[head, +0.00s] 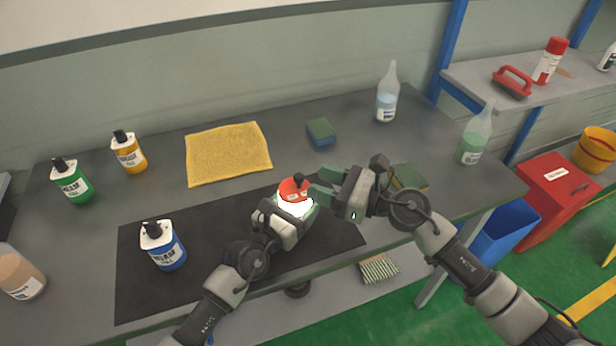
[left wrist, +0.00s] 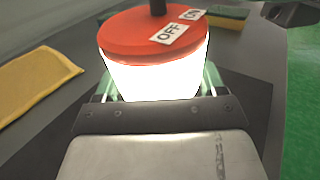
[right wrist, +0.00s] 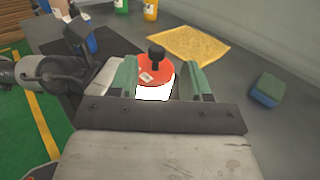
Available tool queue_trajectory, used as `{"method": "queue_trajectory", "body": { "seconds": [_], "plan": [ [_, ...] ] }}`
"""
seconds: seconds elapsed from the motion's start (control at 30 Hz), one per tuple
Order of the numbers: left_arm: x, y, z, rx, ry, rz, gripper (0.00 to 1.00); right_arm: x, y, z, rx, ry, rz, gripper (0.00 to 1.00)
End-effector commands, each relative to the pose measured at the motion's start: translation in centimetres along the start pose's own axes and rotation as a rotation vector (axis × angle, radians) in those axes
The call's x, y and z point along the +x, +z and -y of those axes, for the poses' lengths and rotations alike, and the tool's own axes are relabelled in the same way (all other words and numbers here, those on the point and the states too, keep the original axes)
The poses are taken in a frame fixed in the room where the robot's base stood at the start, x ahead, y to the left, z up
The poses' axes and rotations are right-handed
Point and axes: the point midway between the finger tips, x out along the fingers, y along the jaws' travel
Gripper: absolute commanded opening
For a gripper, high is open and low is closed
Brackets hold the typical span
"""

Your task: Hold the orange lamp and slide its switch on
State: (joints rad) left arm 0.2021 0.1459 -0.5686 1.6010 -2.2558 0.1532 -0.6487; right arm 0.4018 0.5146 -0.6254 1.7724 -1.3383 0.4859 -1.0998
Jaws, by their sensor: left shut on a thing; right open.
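The orange lamp (head: 293,188) has an orange-red top, a brightly glowing white body and a black switch knob (right wrist: 156,56) standing up from the top. In the left wrist view the lamp (left wrist: 155,40) shows OFF and ON labels on its top, with the knob cut off by the upper edge. My left gripper (head: 297,207) is shut around the lamp's body, over the black mat. My right gripper (head: 312,186) is open just right of the lamp. In the right wrist view the lamp lies between its two green fingers, and I cannot tell whether they touch it.
Blue (head: 165,247), green (head: 73,182) and yellow (head: 129,153) bottles stand at the left. The black mat (head: 145,295) is mostly clear.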

Motion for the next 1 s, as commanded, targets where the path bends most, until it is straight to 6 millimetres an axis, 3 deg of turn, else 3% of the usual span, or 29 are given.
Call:
{"method": "queue_trajectory", "body": {
  "seconds": [0.2,0.4,0.87,0.9,1.0],
  "plan": [
    [0.0,-0.1,0.1,-0.001,-0.002,-0.002,0.34,-4.9,-0.1,0.0,0.001,-0.003,-0.003,0.47],
    [0.0,-0.1,0.1,-0.001,-0.002,-0.002,0.34,-7.5,-0.1,0.0,0.001,-0.002,-0.001,0.47],
    [0.0,-0.1,0.1,-0.001,-0.002,-0.002,0.34,-8.2,0.0,0.0,-0.001,-0.001,0.000,0.47],
    [0.0,-0.1,0.1,-0.001,-0.002,-0.002,0.72,-8.2,0.0,0.0,-0.001,-0.001,0.000,0.47],
    [0.0,-0.1,0.1,-0.001,-0.002,-0.002,0.87,-8.2,0.0,0.0,-0.001,-0.001,0.000,0.47]
  ]
}}
